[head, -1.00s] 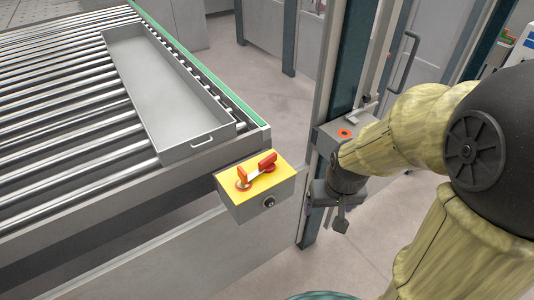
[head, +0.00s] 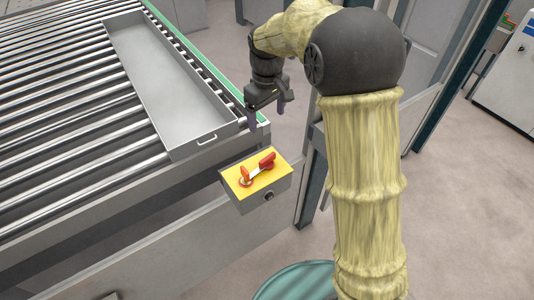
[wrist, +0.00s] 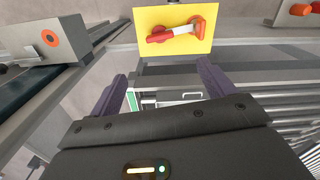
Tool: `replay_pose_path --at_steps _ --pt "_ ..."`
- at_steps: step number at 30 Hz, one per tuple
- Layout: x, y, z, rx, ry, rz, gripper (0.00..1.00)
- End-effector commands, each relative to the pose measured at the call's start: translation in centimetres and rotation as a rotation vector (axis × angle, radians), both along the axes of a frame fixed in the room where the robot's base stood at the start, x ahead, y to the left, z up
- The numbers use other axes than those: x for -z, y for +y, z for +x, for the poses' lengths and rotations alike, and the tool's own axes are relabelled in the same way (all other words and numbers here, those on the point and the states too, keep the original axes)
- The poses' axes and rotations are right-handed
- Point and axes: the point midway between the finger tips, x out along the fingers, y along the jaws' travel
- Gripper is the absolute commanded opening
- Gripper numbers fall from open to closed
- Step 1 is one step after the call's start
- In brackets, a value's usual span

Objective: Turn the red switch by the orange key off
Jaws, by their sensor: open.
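A grey control box with a yellow top (head: 236,184) is mounted at the conveyor's near corner. On it are a red handle (head: 267,160) and an orange-red, key-like piece (head: 245,174) on a round base. A pale bar spans between them. In the wrist view the yellow plate (wrist: 180,12) shows near the top, with the red handle (wrist: 158,37) at left and the orange-red piece (wrist: 198,25) at right. My gripper (head: 266,114) is open and empty, above and beyond the box in the head view, apart from it. Its purple fingers (wrist: 162,70) frame the wrist view.
A roller conveyor (head: 60,135) carries a long grey tray (head: 165,85). In the wrist view, a grey box with an orange button (wrist: 50,37) is at left; orange and red pieces (wrist: 300,9) are at top right. A dark post (head: 314,165) stands right of the control box.

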Motion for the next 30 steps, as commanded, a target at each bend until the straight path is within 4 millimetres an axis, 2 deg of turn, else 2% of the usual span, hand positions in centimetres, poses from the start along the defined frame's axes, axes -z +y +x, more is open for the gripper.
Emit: replay_pose_path --at_steps 5,11,30 --pt "0.2 0.0 0.0 0.002 0.0 0.0 0.82" --pt "2.0 0.0 -0.1 0.002 0.004 -0.001 0.82" --pt "13.0 -0.1 -0.1 0.002 0.004 -0.001 0.82"
